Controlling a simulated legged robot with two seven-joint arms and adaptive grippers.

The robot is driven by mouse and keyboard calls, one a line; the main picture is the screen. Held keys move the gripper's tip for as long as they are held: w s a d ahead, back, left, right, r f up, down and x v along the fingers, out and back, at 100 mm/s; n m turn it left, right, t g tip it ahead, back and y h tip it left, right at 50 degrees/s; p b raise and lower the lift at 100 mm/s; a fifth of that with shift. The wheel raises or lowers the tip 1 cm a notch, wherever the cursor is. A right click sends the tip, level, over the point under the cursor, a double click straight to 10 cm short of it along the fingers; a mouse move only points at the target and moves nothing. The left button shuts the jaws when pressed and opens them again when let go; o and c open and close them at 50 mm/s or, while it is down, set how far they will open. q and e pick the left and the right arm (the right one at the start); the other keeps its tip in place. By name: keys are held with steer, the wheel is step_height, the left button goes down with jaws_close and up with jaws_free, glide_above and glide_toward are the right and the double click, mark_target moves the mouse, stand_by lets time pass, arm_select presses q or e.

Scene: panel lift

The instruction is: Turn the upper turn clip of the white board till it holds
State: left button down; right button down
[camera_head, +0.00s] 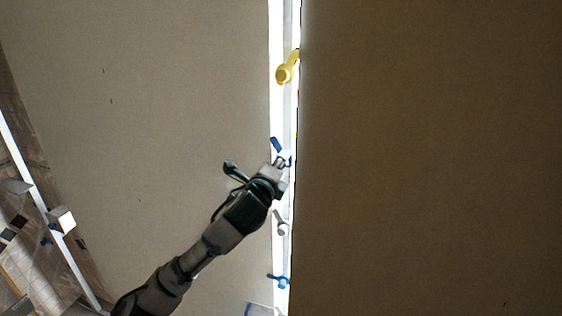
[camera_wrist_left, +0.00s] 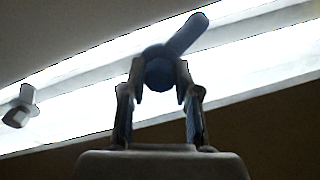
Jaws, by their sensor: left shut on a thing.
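A blue turn clip (camera_head: 275,145) sits on the bright strip between two large boards, its arm pointing up and left in the head view. In the left wrist view the same blue clip (camera_wrist_left: 187,35) has its round hub between my fingers and its arm pointing up and right. My left gripper (camera_head: 282,161) is shut on this clip; its fingers (camera_wrist_left: 160,80) flank the hub. A pale board (camera_head: 150,90) fills the left and a brown board (camera_head: 430,150) the right of the head view. I cannot tell whether the clip's arm overlaps a board. My right gripper is not in view.
A yellow clip (camera_head: 284,74) is higher on the white strip (camera_head: 276,20). A grey-white clip (camera_head: 281,228) and another blue clip (camera_head: 282,282) are lower. A white block (camera_head: 61,219) on a rail stands at far left.

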arm_select(q)
steer(key=n, duration=0.3)
steer(key=n+p, duration=0.1)
steer(key=n, duration=0.3)
steer(key=f+n, duration=0.1)
steer(key=n, duration=0.3)
steer(key=shift+n, duration=0.4)
steer(key=shift+f, duration=0.1)
steer(key=c, duration=1.1)
jaws_free()
steer(key=shift+r, duration=0.25)
